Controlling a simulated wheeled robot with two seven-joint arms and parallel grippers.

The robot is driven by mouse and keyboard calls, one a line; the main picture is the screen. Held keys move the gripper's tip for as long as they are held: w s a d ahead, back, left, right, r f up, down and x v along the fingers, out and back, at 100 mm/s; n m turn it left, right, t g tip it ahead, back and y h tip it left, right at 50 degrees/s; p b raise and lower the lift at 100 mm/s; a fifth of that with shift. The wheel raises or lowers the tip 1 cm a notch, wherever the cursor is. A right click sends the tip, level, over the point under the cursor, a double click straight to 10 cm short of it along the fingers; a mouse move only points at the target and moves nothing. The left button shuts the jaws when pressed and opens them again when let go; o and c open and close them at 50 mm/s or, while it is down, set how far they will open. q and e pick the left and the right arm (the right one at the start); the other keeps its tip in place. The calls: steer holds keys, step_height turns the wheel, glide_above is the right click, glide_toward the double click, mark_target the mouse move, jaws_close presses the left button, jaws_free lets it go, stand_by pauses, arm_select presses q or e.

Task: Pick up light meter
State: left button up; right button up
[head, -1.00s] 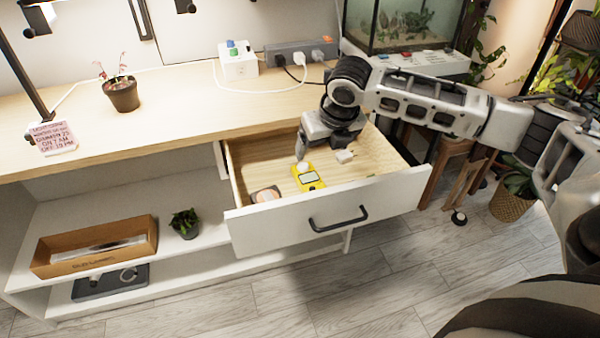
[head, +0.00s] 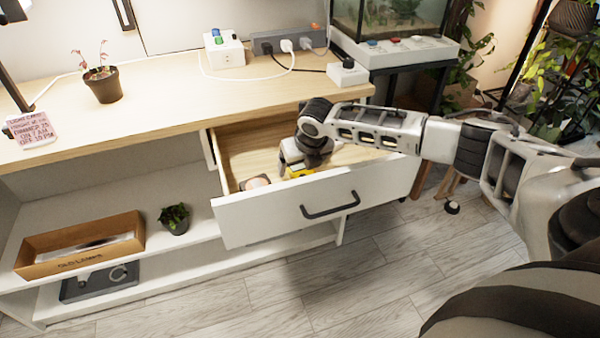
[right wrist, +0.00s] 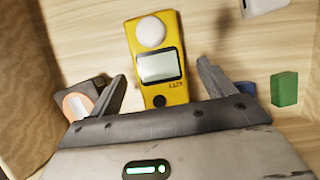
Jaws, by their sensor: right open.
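The light meter (right wrist: 158,62) is yellow with a white dome and a grey display. In the right wrist view my right gripper (right wrist: 162,82) is open, with one finger on each side of the meter's lower end and gaps between. The meter's lowest end is close to the gripper's body. My left gripper is not in view.
The drawer (head: 320,209) also holds a round-faced item (right wrist: 78,103) left of the gripper, and a green block (right wrist: 284,89) and a white item (right wrist: 262,6) on the right. The drawer walls surround the gripper. A potted plant (head: 104,86) stands on the tabletop.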

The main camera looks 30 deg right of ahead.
steer(key=shift+w+f, duration=0.2)
steer(key=shift+f, duration=0.25)
steer(key=shift+c, duration=0.3)
steer(key=shift+r, duration=0.1)
steer(key=c, duration=1.1)
